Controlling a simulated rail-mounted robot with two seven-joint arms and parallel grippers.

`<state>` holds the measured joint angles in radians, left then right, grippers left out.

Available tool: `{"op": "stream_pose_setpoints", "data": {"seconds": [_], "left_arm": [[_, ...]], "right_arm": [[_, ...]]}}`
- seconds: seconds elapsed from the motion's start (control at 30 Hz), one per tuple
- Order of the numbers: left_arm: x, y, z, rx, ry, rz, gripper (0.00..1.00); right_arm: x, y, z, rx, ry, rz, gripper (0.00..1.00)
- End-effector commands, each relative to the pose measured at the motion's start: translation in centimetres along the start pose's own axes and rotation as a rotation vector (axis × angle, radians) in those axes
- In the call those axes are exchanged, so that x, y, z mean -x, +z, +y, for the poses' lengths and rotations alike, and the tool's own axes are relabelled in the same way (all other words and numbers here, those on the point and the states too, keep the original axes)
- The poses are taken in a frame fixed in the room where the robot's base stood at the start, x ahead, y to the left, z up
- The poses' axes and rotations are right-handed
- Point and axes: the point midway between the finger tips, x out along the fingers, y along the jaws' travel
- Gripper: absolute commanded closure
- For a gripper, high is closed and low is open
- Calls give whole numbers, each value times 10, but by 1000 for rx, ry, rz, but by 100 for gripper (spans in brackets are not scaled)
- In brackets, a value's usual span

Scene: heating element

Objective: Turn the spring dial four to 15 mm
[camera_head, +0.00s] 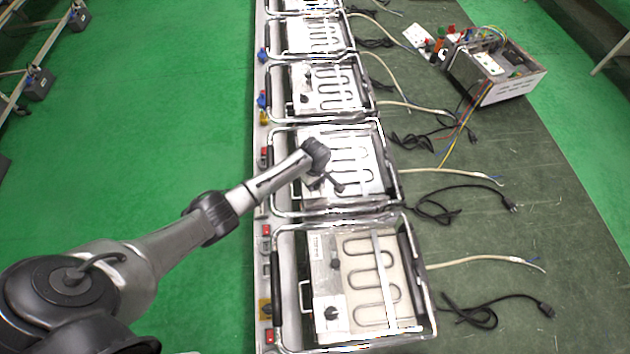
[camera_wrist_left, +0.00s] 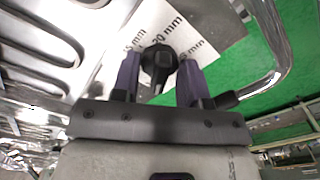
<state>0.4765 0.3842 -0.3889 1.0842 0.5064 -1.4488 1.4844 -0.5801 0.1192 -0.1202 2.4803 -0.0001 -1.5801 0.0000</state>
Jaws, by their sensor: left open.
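The black dial (camera_wrist_left: 158,64) sits on a white scale plate (camera_wrist_left: 160,30) in the left wrist view. "20 mm" is printed beside it, with partly hidden "mm" labels on either side. My left gripper (camera_wrist_left: 159,60) is open, with one dark purple finger on each side of the dial. I cannot tell whether either finger touches it. The exact dial setting is unclear. In the head view my left gripper (camera_head: 326,183) is over the second heating unit from the front (camera_head: 369,180) and hides its dial. My right gripper is not in view.
Several similar heating units stand in a row; the nearest one (camera_head: 352,250) has its dial (camera_head: 331,313) showing. Metal frame bars (camera_wrist_left: 268,50) pass close to the dial. Cables (camera_head: 470,315) and an open electrical box (camera_head: 510,88) lie on the right.

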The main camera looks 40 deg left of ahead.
Motion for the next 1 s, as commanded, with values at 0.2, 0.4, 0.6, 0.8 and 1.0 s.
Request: {"op": "stream_pose_setpoints", "data": {"seconds": [0.2,0.4,0.6,0.8,1.0], "left_arm": [[0,0,0,0,0,0,73],[0,0,0,0,0,0,92],[0,0,0,0,0,0,100],[1,0,0,-23,-1,-1,100],[3,1,0,-121,-1,-2,100]], "right_arm": [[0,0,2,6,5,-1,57],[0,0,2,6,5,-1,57],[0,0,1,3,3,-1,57],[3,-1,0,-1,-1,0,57],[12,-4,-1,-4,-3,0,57]]}}
